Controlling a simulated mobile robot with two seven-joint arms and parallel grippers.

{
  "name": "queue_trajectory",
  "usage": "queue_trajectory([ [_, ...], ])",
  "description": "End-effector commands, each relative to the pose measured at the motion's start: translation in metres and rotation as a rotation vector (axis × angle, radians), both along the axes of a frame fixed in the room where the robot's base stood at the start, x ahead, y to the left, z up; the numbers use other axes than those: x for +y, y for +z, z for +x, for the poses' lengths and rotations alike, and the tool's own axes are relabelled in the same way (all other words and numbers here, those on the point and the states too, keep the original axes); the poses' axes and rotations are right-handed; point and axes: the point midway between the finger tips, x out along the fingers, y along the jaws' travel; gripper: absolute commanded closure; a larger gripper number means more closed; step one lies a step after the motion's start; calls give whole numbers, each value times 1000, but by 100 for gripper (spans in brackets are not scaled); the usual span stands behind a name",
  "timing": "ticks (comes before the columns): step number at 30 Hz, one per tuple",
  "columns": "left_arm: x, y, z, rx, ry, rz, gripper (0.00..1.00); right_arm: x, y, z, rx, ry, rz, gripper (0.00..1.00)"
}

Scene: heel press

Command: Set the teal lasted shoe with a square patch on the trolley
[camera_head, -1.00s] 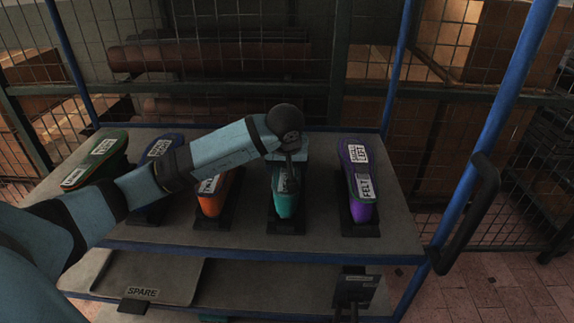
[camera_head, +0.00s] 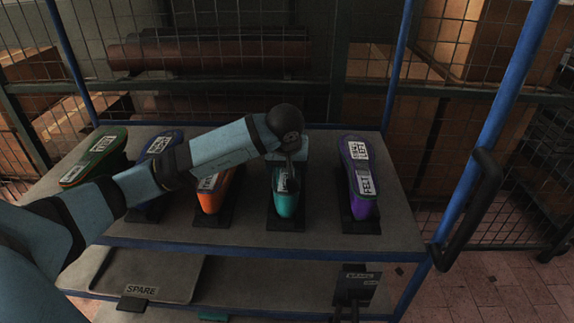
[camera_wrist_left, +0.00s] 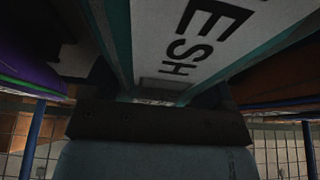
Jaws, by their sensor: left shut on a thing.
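My right gripper is not in view.
An orange shoe (camera_head: 212,198) stands left of the teal one and a purple shoe (camera_head: 358,180) right of it. Blue (camera_head: 148,205) and green (camera_head: 108,158) shoes stand farther left. A lower shelf holds a SPARE plate (camera_head: 145,272). A black handle (camera_head: 470,215) is at right.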

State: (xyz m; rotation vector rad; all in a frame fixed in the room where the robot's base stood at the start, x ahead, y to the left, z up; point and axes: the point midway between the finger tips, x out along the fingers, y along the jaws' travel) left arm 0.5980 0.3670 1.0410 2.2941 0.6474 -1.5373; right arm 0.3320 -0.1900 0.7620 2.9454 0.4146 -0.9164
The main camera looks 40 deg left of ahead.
Motion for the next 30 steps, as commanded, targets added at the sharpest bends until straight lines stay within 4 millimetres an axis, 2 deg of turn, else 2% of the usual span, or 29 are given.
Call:
queue_trajectory([
  [4, 0, -3, 0, 0, 0, 0, 69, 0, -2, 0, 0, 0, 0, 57],
  [5, 0, -3, 0, 0, 0, 0, 17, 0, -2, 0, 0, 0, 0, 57],
  [7, 0, -3, 0, 0, 0, 0, 1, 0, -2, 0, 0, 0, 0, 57],
  [17, 0, -2, -1, 2, -1, 0, 0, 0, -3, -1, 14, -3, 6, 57],
  [23, -7, 31, -11, -3, -2, 1, 0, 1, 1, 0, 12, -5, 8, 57],
  [30, -18, 83, -29, -4, -1, 2, 0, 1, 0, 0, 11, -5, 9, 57],
])
